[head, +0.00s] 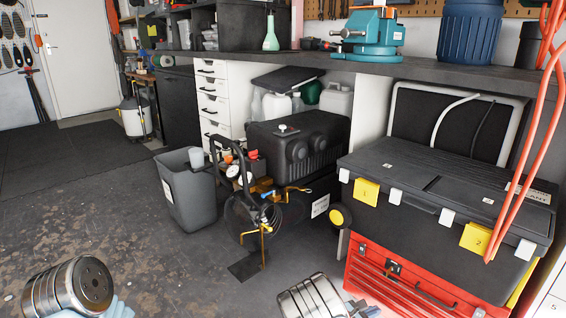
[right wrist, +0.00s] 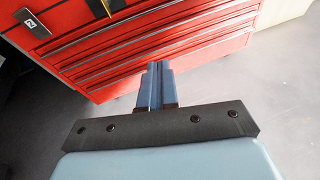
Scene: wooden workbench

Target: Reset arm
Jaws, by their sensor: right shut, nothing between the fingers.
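My right gripper (right wrist: 155,84) shows in the right wrist view with its two blue fingers together and nothing between them. It points toward the red drawer cabinet (right wrist: 150,45), apart from it over the grey floor. In the head view only a small part of the right gripper (head: 362,309) shows at the bottom edge, beside my metallic wrist link. My left arm's metallic link shows at the bottom left of the head view. The left gripper's fingers are out of the frame.
A grey bin (head: 190,195) and a black wheeled machine stand mid-floor. The workbench (head: 300,60) runs behind, carrying a teal vise (head: 370,35). Bare floor lies at left.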

